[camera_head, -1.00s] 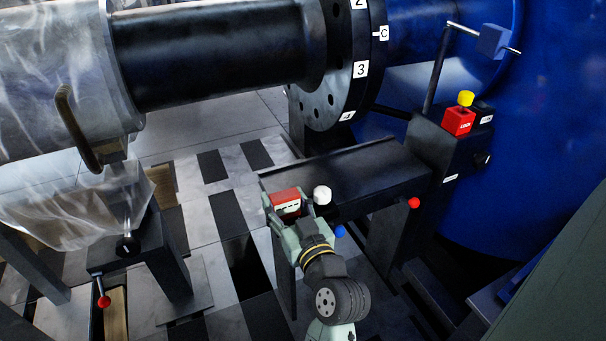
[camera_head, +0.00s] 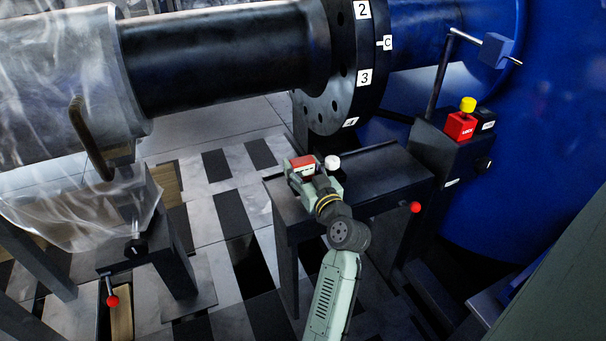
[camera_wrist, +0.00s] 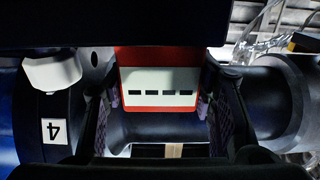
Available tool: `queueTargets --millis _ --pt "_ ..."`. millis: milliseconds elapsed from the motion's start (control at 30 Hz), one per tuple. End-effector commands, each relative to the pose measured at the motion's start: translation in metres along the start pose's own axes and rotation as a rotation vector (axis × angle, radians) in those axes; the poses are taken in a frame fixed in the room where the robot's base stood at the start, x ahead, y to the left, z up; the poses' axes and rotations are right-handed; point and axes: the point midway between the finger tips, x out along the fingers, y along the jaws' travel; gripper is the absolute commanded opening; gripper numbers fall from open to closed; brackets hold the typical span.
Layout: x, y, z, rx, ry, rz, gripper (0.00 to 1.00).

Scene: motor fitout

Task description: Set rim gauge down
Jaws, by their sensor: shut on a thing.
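The rim gauge, a red block with a white face (camera_head: 302,162), is held at the tip of my gripper (camera_head: 307,173). In the wrist view it sits between the two fingers, with a row of dark marks on its white face (camera_wrist: 160,83). My gripper (camera_wrist: 160,112) is shut on it. In the head view the gauge appears over the left end of the dark bench (camera_head: 385,172), below the numbered flange (camera_head: 352,95). I cannot tell whether it touches the bench top.
A white round knob (camera_head: 332,162) shows just right of the gauge. A red-ended handle (camera_head: 415,207) sticks out at the bench's front. A red LOCK box with a yellow knob (camera_head: 461,125) stands to the right. The bench's right part looks bare.

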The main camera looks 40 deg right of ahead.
Motion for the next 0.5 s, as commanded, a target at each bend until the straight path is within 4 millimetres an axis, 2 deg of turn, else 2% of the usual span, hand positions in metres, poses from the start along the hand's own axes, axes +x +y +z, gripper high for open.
queueTargets --millis 67,200,300,500 --pt "0.007 0.005 -0.005 -0.004 0.006 0.001 0.00" --pt "0.005 0.005 0.019 0.000 0.002 0.003 0.00" --pt "0.005 0.005 0.028 -0.003 0.005 0.002 0.00" --pt "0.006 0.004 0.032 -0.004 0.006 0.001 0.00"
